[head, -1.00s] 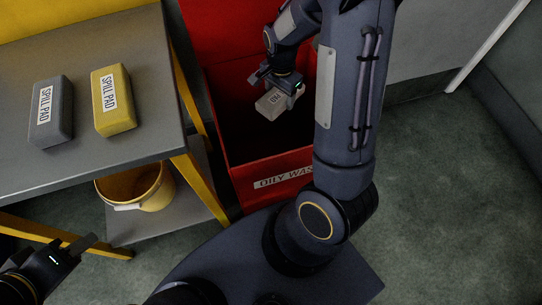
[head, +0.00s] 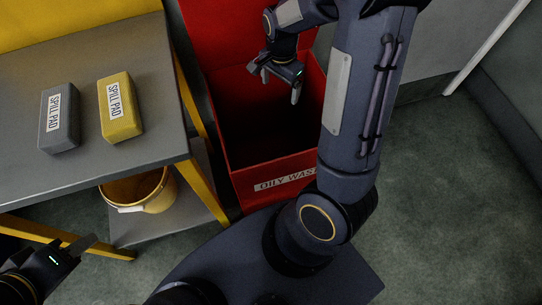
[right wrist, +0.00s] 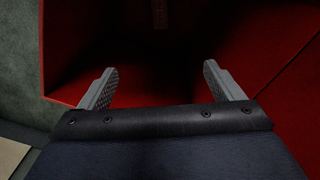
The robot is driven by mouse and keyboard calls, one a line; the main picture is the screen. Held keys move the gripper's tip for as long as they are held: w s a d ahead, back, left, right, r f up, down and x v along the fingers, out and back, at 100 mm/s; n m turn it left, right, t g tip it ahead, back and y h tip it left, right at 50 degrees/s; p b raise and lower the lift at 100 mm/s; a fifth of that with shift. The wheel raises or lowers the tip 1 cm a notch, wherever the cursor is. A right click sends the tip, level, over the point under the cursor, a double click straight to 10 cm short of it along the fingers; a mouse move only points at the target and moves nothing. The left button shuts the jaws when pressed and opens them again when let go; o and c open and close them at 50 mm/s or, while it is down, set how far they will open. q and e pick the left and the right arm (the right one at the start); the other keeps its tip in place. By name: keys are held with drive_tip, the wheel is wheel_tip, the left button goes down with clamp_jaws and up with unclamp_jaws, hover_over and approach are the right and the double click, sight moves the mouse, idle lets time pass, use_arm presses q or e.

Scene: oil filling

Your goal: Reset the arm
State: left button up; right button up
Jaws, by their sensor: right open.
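My right gripper (head: 273,84) hangs over the open red oily-waste bin (head: 235,178), fingers pointing down. It is open and empty; the right wrist view shows its two grey fingers (right wrist: 158,85) wide apart with nothing between them. The bin's inside is dark, and no pad can be made out in it. My left gripper (head: 82,246) is at the lower left, in front of the table, partly cut off by the frame; its jaw opening is not clear.
A grey spill pad (head: 60,118) and a yellow spill pad (head: 120,106) lie on the grey table (head: 95,170). A yellow bucket (head: 150,190) stands on the lower shelf (head: 175,217). Green floor (head: 440,190) to the right is clear.

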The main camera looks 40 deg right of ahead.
drive_tip(key=shift+r, duration=0.7)
drive_tip(key=s+a+r+n+t+y, duration=0.2)
drive_tip(key=s+a+r+n+t, duration=0.1)
drive_tip(key=s+a+r+n, duration=0.5)
drive_tip(key=s+a+r+n+t+y, duration=0.2)
drive_tip(key=s+a+r+n+t, duration=0.25)
drive_tip(key=s, duration=0.45)
wheel_tip(320, 180, up, 20)
drive_tip(key=n+g+p, duration=0.1)
drive_tip(key=g+p, duration=0.1)
drive_tip(key=p, duration=1.9)
drive_tip(key=shift+a+r, duration=0.25)
drive_tip(key=shift+a, duration=0.15)
drive_tip(key=shift+n, duration=0.25)
